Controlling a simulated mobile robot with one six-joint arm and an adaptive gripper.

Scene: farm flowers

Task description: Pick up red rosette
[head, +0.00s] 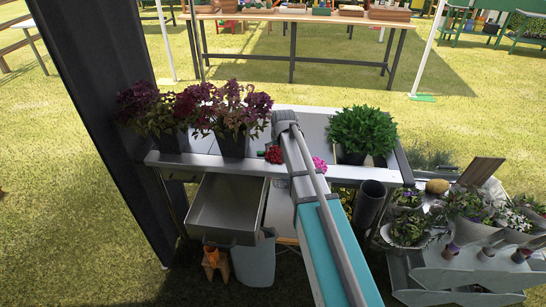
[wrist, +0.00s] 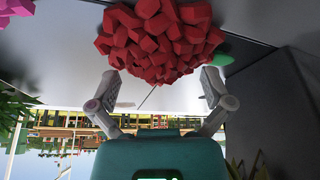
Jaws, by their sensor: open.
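The red rosette (head: 273,154) lies on the grey metal table (head: 312,128), just left of my arm in the head view. In the wrist view the red rosette (wrist: 162,40) is large and close, at the top centre. My gripper (wrist: 158,88) is open, with one fingertip on each side of the rosette's lower part in the picture. I cannot tell whether the fingertips touch it. In the head view my arm hides the gripper.
A pink flower (head: 319,164) lies right of my arm and shows in the wrist view's corner (wrist: 16,7). Purple potted plants (head: 232,112) stand left, a green plant (head: 362,131) right. An open drawer (head: 227,207) hangs below the table's front.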

